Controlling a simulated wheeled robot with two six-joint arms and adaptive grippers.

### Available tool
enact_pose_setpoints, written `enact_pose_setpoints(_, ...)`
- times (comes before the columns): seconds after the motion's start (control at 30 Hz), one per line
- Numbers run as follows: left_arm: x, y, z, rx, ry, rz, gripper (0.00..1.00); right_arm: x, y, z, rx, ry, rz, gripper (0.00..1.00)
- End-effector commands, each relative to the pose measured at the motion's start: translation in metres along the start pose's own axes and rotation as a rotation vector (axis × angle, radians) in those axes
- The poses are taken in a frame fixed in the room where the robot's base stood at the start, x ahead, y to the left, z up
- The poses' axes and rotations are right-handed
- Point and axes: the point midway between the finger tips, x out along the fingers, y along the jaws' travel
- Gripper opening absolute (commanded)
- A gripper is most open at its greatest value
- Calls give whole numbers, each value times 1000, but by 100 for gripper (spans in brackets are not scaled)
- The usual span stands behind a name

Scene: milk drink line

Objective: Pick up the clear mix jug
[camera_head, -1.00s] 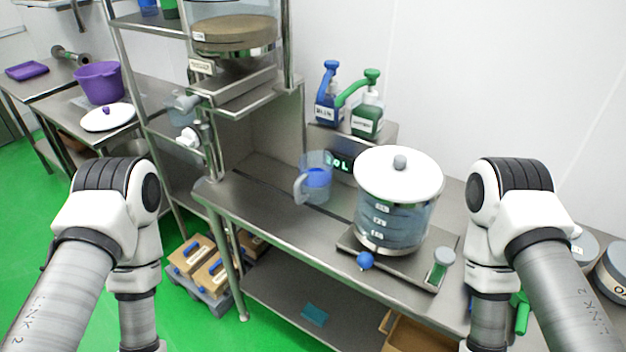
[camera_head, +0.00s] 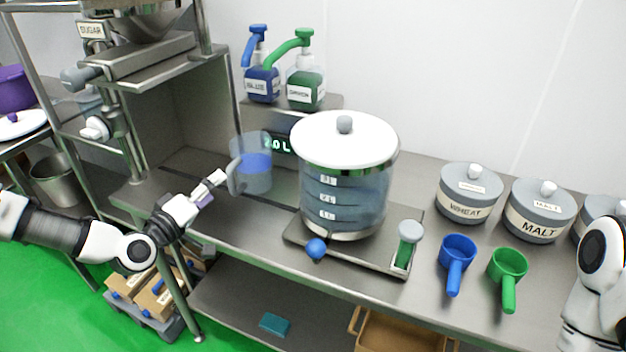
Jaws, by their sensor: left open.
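The clear mix jug (camera_head: 256,178) stands upright on the steel bench, left of the large lidded vessel, with blue showing inside or through it. Its handle (camera_head: 233,178) faces left, toward my left arm. My left gripper (camera_head: 214,184) is open and empty, just left of the handle, with its fingertips pointing at it. I cannot tell whether a fingertip touches the handle. My right arm shows only in part at the right edge; its gripper is out of the picture.
The large clear vessel (camera_head: 345,190) with a white lid stands right of the jug on a scale-like base. Blue (camera_head: 262,83) and green (camera_head: 305,88) pump bottles stand behind. Scoops (camera_head: 457,250) and lidded tins (camera_head: 470,195) are at right. A steel rack post (camera_head: 215,150) rises at left.

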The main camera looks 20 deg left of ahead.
Motion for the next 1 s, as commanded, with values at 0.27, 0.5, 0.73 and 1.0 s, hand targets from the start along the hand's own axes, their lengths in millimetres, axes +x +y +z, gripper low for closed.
enact_pose_setpoints(0.27,20,2,-8,-7,27,25,84,13,0,-1,-1,2,0,52)
enact_pose_setpoints(0.5,44,5,-8,-6,25,25,84,17,0,-1,-1,1,0,52)
enact_pose_setpoints(0.73,76,6,-10,-10,27,23,84,18,0,0,-1,1,0,52)
enact_pose_setpoints(1.0,77,7,-11,-14,28,22,66,17,0,0,-1,1,0,52)
